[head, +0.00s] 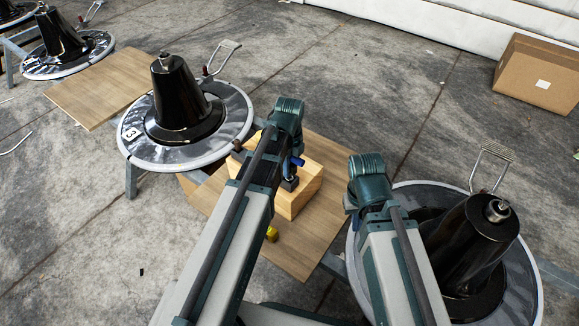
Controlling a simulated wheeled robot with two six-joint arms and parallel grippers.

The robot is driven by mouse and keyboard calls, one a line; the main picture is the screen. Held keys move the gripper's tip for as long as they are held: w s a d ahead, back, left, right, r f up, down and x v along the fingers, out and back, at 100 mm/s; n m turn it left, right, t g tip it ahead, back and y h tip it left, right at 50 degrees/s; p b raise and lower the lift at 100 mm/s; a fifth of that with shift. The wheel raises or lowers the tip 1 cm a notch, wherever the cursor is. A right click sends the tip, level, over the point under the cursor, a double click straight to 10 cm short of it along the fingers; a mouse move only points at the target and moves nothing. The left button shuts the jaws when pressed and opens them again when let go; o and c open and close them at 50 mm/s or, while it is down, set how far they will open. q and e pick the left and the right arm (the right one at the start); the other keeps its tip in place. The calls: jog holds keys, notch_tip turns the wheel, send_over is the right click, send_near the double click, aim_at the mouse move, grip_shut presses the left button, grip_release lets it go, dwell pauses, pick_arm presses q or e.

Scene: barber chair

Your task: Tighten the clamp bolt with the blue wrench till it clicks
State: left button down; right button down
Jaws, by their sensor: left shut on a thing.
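My left gripper (290,183) points down over a light wooden block (312,184) in the middle of the head view. It is shut, and a small bright blue part, which I take for the blue wrench (297,162), shows at it. Most of the wrench is hidden by my left arm. My right gripper is mostly hidden behind its own wrist, right of the block, so its jaws do not show. I cannot make out the clamp bolt for sure. Silver fittings top the black cones of the left stand (178,98) and the right stand (470,245).
The block rests on a brown board (318,150). A small yellow object (272,234) lies near the board's front left. Lever handles rise from the round bases. A cardboard box (538,75) stands far right by the wall. Grey floor between is mostly clear.

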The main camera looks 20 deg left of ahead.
pick_arm(q)
jog(key=c, duration=0.6)
grip_release()
jog(key=shift+r, duration=0.15)
notch_tip(320, 180, up, 14)
jog(key=p, duration=1.4)
jog(key=shift+f, duration=0.2)
jog(key=shift+f, duration=0.1)
